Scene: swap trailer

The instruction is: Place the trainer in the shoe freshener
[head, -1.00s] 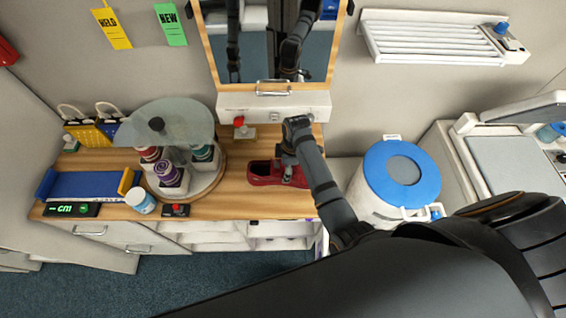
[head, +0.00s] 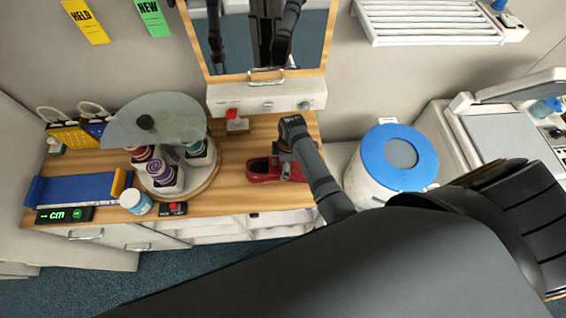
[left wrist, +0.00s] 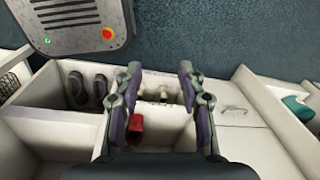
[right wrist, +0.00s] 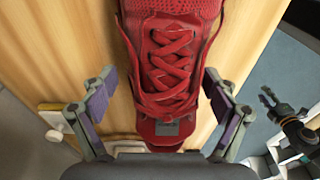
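The red trainer (head: 262,169) with red laces lies on the wooden counter. In the right wrist view the trainer (right wrist: 170,75) runs up the picture between the fingers. My right gripper (right wrist: 162,105) is open over it, with a gap on both sides and no grip visible; in the head view the gripper (head: 287,157) partly hides the shoe. My left gripper (left wrist: 160,90) is open and empty above white compartments, and does not show in the head view. I cannot tell for sure which appliance is the shoe freshener.
A white drum with a blue lid (head: 380,155) stands right of the counter, beside a white lidded unit (head: 500,145). A round carousel (head: 195,190) with spools stands left of the trainer. White compartments hold dark shoes (left wrist: 88,85) and a red object (left wrist: 136,127).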

